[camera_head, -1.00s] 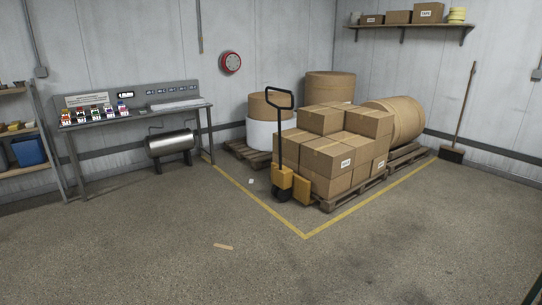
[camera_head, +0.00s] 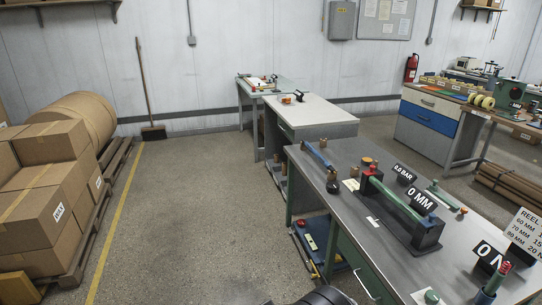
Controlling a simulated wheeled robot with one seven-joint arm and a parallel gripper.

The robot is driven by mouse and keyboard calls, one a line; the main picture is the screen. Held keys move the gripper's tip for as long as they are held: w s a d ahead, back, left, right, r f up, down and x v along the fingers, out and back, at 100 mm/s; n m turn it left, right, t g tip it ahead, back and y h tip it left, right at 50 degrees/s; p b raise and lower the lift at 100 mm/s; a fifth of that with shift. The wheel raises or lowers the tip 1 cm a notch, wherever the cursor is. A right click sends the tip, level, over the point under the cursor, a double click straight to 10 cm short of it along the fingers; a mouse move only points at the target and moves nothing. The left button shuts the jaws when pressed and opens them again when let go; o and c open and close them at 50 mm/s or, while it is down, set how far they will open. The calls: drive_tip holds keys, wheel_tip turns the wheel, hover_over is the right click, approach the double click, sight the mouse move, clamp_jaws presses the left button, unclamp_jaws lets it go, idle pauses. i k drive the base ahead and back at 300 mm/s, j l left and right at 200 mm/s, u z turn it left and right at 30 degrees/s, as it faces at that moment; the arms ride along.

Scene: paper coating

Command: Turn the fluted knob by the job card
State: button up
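A metal-topped workbench (camera_head: 330,222) runs along the right, bearing several devices. A long green and dark device with a "0 MM" sign (camera_head: 421,201) stands on it, a "0.0 BAR" sign (camera_head: 404,173) behind. A white card headed "REEL" (camera_head: 524,232), listing MM values, stands at the right edge, partly cut off. I cannot tell which part is the fluted knob, or which card is the job card. My gripper is not in view.
Cartons (camera_head: 45,215) on a pallet (camera_head: 91,226) stand at left, bordered by a yellow floor line (camera_head: 113,229). Open floor (camera_head: 195,215) lies between them and the bench. More benches (camera_head: 312,112) stand behind. A blue drawer cabinet (camera_head: 428,117) is at back right.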

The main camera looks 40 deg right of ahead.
sight(332, 186)
drive_tip(key=i+z, duration=0.5)
drive_tip(key=i, duration=1.3)
drive_tip(key=i+z, duration=0.3)
drive_tip(key=i, duration=0.15)
drive_tip(key=i+j+z, duration=0.1)
drive_tip(key=i+z, duration=0.2)
drive_tip(key=i, duration=0.2)
drive_tip(key=i+j+z, duration=0.3)
drive_tip(key=i, duration=0.15)
drive_tip(key=i+l+z, duration=0.45)
drive_tip(key=i+z, duration=0.3)
